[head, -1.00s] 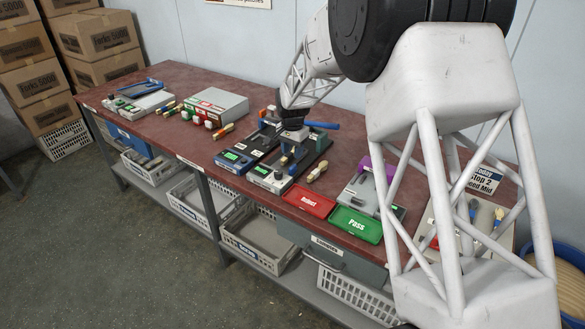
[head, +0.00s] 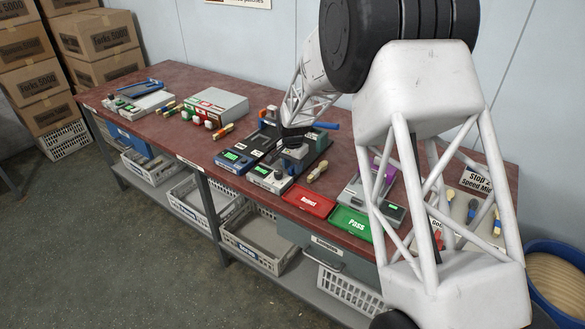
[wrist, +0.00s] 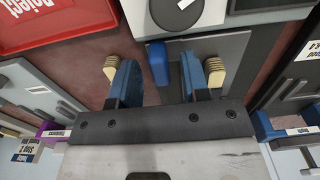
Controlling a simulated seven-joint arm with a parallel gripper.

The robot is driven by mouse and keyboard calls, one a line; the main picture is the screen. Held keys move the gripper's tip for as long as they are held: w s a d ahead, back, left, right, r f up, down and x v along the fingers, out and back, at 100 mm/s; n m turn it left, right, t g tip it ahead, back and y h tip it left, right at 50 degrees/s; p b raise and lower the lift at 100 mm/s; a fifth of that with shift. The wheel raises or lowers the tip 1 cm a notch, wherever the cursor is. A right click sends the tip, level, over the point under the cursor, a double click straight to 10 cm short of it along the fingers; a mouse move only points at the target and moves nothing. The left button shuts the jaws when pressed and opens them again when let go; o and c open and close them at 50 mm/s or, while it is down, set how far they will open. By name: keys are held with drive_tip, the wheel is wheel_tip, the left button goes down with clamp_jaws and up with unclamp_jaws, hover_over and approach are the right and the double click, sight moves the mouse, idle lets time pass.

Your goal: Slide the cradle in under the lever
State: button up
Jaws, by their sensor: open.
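A dark disc (wrist: 177,13) lies beyond. I cannot clearly pick out the cradle.
A second unit (head: 236,158) stands close on the left. A red Reject tray (head: 308,200) and a green Pass tray (head: 350,224) lie at the front edge. A grey device (head: 375,200) stands further right.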

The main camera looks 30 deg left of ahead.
drive_tip(key=shift+f, duration=0.5)
drive_tip(key=shift+c, duration=0.3)
clamp_jaws()
